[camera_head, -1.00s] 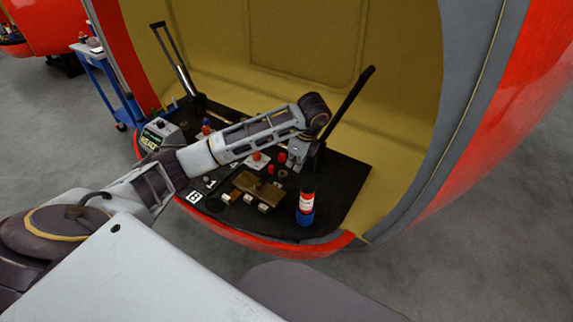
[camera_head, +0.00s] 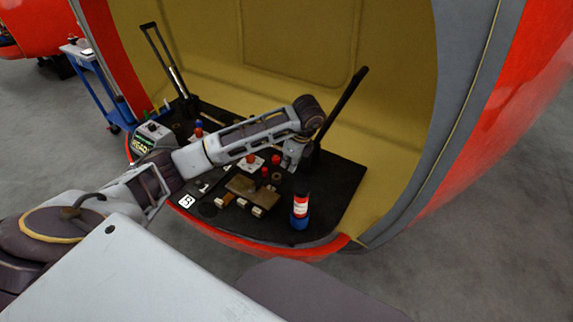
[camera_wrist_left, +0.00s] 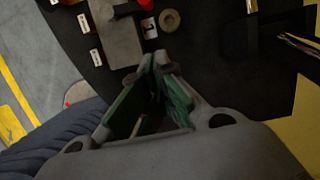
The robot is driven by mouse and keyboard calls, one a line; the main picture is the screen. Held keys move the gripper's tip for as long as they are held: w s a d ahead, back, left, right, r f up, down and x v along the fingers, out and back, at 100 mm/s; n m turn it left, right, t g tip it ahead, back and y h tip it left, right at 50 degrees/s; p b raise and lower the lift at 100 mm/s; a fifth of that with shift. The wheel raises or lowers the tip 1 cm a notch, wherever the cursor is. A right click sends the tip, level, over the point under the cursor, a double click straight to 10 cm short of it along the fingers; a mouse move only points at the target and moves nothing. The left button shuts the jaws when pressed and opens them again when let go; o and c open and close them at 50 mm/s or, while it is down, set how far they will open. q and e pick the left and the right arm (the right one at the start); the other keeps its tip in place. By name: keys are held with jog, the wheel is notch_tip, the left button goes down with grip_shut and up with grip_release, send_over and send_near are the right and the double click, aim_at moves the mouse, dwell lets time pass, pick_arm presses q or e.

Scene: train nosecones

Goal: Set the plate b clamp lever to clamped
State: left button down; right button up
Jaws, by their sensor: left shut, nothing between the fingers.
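My left gripper (camera_head: 293,163) hangs over the black work mat, fingers pointing down. In the left wrist view its green-padded fingers (camera_wrist_left: 153,66) have their tips close together, with nothing held. A tan-brown plate (camera_head: 246,188) lies on the mat, left of and nearer than the gripper; small pale tags line its front. In the left wrist view a grey plate (camera_wrist_left: 116,40) lies just beyond the fingertips, apart from them. A dark bar with a red part (camera_wrist_left: 128,9) crosses its top. I cannot tell for certain which part is the plate b clamp lever, or its setting. My right gripper is out of view.
Red knobs (camera_head: 276,159) stand near my gripper. A red, white and blue bottle (camera_head: 300,210) stands at front right. A grey box with a display (camera_head: 151,136) stands at left. A black post (camera_head: 345,100) rises behind the gripper. A ring (camera_wrist_left: 169,20) lies beyond the fingers.

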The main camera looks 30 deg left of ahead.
pick_arm(q)
jog(key=x, duration=0.8)
jog(key=shift+a+f, duration=0.1)
jog(key=shift+f, duration=0.2)
jog(key=shift+a+f, duration=0.15)
jog(key=shift+a, duration=1.55)
jog(key=shift+w+a, duration=0.1)
jog(key=shift+a, duration=0.25)
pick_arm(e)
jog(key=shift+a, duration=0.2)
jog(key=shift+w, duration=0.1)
pick_arm(q)
jog(key=shift+w+a+b, duration=0.3)
jog(key=shift+a, duration=0.65)
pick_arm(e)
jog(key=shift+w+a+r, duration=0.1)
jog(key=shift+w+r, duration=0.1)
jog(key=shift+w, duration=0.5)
